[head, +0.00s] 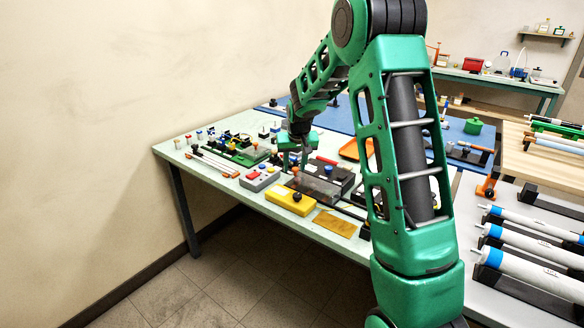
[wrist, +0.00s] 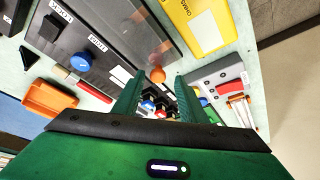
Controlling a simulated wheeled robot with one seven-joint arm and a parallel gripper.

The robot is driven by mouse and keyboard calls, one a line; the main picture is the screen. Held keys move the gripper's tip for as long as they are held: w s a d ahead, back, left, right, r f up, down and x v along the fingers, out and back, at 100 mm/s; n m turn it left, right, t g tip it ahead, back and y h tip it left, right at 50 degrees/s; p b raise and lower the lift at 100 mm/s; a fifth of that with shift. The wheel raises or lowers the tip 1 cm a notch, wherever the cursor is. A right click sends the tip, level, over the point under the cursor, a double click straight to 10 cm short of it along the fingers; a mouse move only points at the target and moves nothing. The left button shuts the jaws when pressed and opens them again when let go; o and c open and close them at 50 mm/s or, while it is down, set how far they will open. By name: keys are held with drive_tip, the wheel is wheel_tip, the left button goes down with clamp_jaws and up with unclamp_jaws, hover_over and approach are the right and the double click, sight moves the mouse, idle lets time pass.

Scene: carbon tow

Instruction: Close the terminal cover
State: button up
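A see-through, smoke-tinted panel, which looks like the terminal cover (wrist: 140,22), lies beside a dark box (wrist: 85,38) in the wrist view. It also shows in the head view (head: 313,187), below my gripper. Whether it is hinged open or lies flat is hard to tell. An orange knob (wrist: 157,73) is at its near end. My gripper (wrist: 160,80) is open, with its two green fingers apart and the knob ahead between the tips. In the head view my gripper (head: 294,168) points down over the panel's left end. Contact with the knob cannot be seen.
A yellow box (head: 290,200) and a grey box with a red part (head: 260,179) stand close by. An orange tray (head: 357,149) is behind. A green board with small parts (head: 245,153) is at left. My arm hides the table's right side.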

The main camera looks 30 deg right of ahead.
drive_tip(key=v, duration=1)
drive_tip(key=shift+r, duration=0.35)
drive_tip(key=shift+s, duration=0.2)
drive_tip(key=s+d+r+m+g, duration=0.1)
drive_tip(key=s+r+g, duration=0.1)
drive_tip(key=s, duration=1.9)
drive_tip(key=s+a+f+g+y, duration=0.1)
drive_tip(key=s+a+f, duration=0.1)
drive_tip(key=s, duration=0.9)
drive_tip(key=s+a+f+m+g, duration=0.1)
drive_tip(key=s+a+f, duration=0.1)
drive_tip(key=s, duration=0.9)
drive_tip(key=shift+s+f+y, duration=0.15)
drive_tip(key=shift+s+y, duration=0.15)
drive_tip(key=shift+y, duration=0.1)
drive_tip(key=shift+w+d+f, duration=0.1)
drive_tip(key=shift+w+f, duration=0.15)
drive_tip(key=shift+w, duration=0.35)
